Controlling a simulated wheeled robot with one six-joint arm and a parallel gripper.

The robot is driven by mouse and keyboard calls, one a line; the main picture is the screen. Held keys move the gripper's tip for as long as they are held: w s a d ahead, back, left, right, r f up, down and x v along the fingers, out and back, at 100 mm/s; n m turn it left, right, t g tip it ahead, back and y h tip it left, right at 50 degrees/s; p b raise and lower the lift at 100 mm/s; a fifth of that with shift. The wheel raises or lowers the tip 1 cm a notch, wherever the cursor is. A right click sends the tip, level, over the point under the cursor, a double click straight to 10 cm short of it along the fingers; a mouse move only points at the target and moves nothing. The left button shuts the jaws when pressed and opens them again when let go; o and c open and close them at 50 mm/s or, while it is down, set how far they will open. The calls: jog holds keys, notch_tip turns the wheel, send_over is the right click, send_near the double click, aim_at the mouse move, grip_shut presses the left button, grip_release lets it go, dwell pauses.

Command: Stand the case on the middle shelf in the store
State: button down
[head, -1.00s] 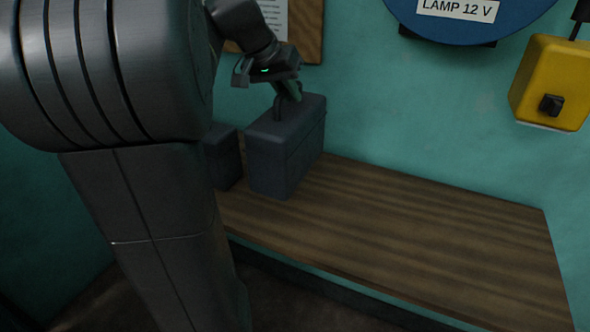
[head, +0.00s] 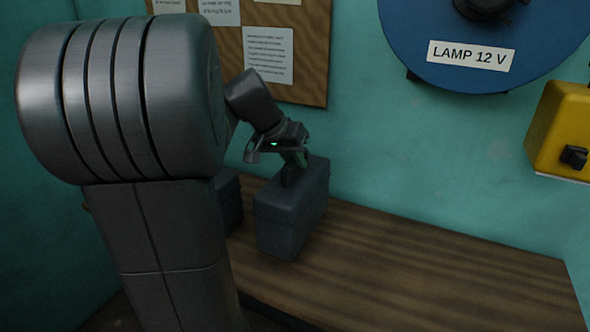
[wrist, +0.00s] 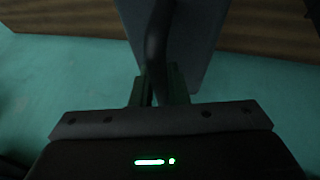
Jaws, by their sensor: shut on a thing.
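The case (head: 285,222) is a dark grey box with a handle on top, upright at the left part of a wooden board in the head view. Its bottom is at or just above the wood; I cannot tell if it touches. My gripper (head: 294,160) is above it, shut on its handle. In the wrist view my gripper (wrist: 160,90) closes around the dark handle (wrist: 157,40), with the case (wrist: 195,40) beyond. The middle shelf cannot be made out by name; the wooden board (head: 430,275) is the only level surface in view.
A second dark box (head: 231,205) stands close left of the case, partly hidden by my arm. The board is bare to the right. On the teal wall are a noticeboard (head: 308,60), a blue lamp reel (head: 400,50) and a yellow box (head: 562,125).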

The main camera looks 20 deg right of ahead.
jog(key=shift+f, duration=1.2)
jog(key=shift+f, duration=0.1)
jog(key=c, duration=1.8)
grip_release()
jog(key=shift+f, duration=0.2)
jog(key=shift+c, duration=0.2)
jog(key=o, duration=0.4)
jog(key=shift+r, duration=0.1)
jog(key=shift+o, duration=0.2)
jog(key=shift+r, duration=0.1)
